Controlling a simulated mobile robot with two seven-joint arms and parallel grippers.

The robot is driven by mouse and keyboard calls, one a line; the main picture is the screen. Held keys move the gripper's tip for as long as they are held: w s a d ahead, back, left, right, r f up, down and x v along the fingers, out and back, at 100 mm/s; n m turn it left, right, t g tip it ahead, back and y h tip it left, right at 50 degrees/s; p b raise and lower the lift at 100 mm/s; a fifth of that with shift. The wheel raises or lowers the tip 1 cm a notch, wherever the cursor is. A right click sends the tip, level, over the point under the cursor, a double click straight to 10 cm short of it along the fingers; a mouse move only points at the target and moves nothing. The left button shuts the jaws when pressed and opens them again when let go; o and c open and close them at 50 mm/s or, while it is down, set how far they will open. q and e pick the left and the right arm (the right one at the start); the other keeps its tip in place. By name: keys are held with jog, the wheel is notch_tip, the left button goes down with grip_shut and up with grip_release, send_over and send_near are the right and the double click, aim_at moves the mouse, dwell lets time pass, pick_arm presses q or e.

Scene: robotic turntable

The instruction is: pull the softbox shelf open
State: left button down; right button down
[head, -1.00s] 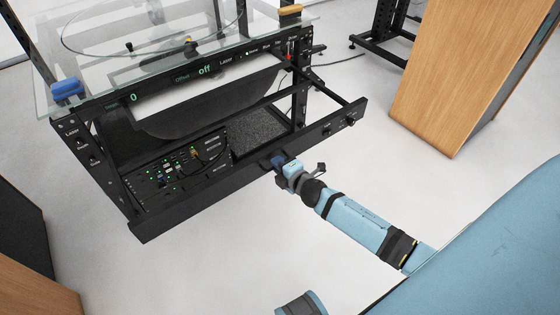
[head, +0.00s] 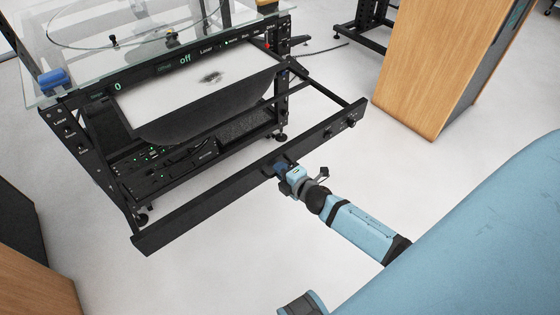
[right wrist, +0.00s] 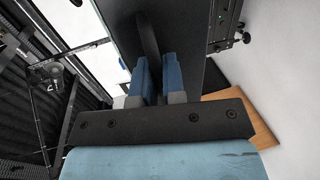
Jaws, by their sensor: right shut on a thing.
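The softbox shelf shows its long black front bar (head: 215,208) well out from the turntable frame (head: 75,140), joined to it by side rails at both ends. A pale panel with a dark curved lower edge (head: 200,125) sits behind the bar, under the glass top. My right gripper (head: 281,167) is at the middle of the bar. In the right wrist view, its blue fingers (right wrist: 158,75) are shut around a dark handle (right wrist: 148,35) on the bar. The fingers partly hide the handle. My left gripper is not in view.
The glass top (head: 150,45) has a blue clamp (head: 52,79) at its left corner. A wooden cabinet (head: 435,65) stands at right, and another wooden piece (head: 35,285) at lower left. White floor is clear in front of the bar.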

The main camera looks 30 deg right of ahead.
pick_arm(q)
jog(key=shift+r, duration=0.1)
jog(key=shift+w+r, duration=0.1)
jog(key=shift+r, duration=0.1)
pick_arm(e)
jog(key=c, duration=1.2)
grip_release()
jog(key=shift+c, duration=0.2)
pick_arm(q)
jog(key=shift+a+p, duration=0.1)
jog(key=shift+p, duration=0.55)
pick_arm(e)
jog(key=v, duration=1.3)
jog(key=shift+s+r, duration=0.15)
jog(key=shift+s, duration=0.2)
jog(key=shift+d, duration=0.15)
